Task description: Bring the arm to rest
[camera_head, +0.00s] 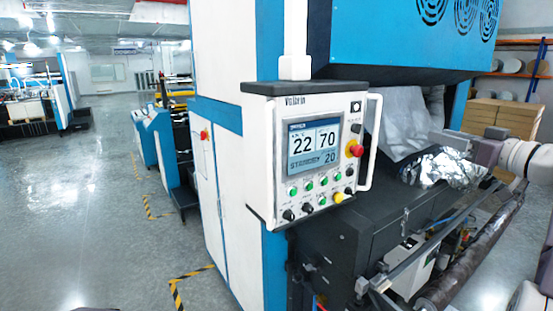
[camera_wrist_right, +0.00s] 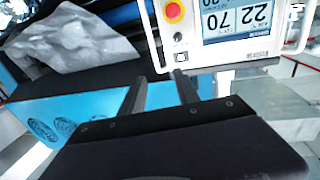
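My right arm comes in from the right in the head view. The control panel (camera_head: 318,165) shows beyond the fingers and also in the right wrist view (camera_wrist_right: 236,25), upside down.
The blue and white laminating machine (camera_head: 400,45) fills the middle and right. A panel handle (camera_head: 371,140) and a dark roller (camera_head: 478,255) stick out near my right arm. Cardboard boxes (camera_head: 500,117) stand behind it. The floor (camera_head: 90,210) at left is open.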

